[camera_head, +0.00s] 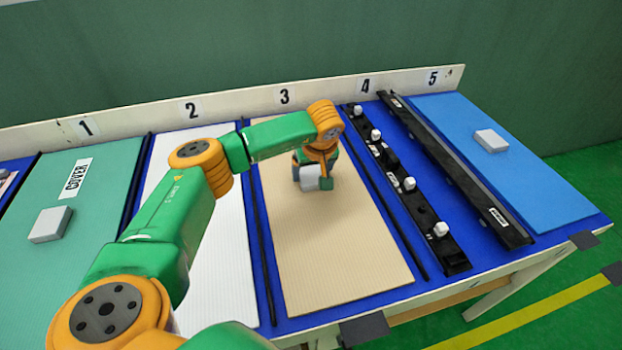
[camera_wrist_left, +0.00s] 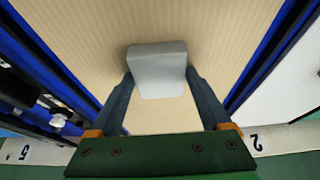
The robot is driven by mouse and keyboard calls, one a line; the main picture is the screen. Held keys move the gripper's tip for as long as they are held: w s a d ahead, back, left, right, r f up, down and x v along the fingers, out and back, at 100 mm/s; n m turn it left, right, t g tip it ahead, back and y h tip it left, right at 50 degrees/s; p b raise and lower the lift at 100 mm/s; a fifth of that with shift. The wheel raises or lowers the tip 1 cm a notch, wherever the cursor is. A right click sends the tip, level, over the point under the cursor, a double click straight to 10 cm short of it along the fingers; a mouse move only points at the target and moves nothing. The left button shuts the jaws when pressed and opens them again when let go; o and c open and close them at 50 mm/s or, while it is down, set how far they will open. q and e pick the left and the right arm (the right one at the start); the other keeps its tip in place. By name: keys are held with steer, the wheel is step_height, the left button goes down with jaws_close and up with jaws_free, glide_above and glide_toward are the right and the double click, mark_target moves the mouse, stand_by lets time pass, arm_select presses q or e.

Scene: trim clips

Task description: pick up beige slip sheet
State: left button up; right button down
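The beige slip sheet (camera_head: 338,255) lies flat on the table in bay 3, and its ribbed surface fills the middle of the left wrist view (camera_wrist_left: 225,30). A pale grey block (camera_wrist_left: 158,68) sits on it as a grip; in the head view the block (camera_head: 310,177) is partly hidden by my gripper. My left gripper (camera_head: 317,175) points down at the block, toward the far half of the sheet. My right gripper is not in view.
Bay 2 holds a white sheet (camera_head: 228,270), bay 1 a green sheet (camera_head: 100,200) with a grey block. Black strips with white clips (camera_head: 411,185) lie in bay 4. A blue sheet (camera_head: 530,165) lies in bay 5. A numbered back board (camera_head: 240,104) runs behind the bays.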

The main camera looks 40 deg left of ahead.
arm_select(q)
steer(key=c, duration=1)
steer(key=shift+c, duration=0.2)
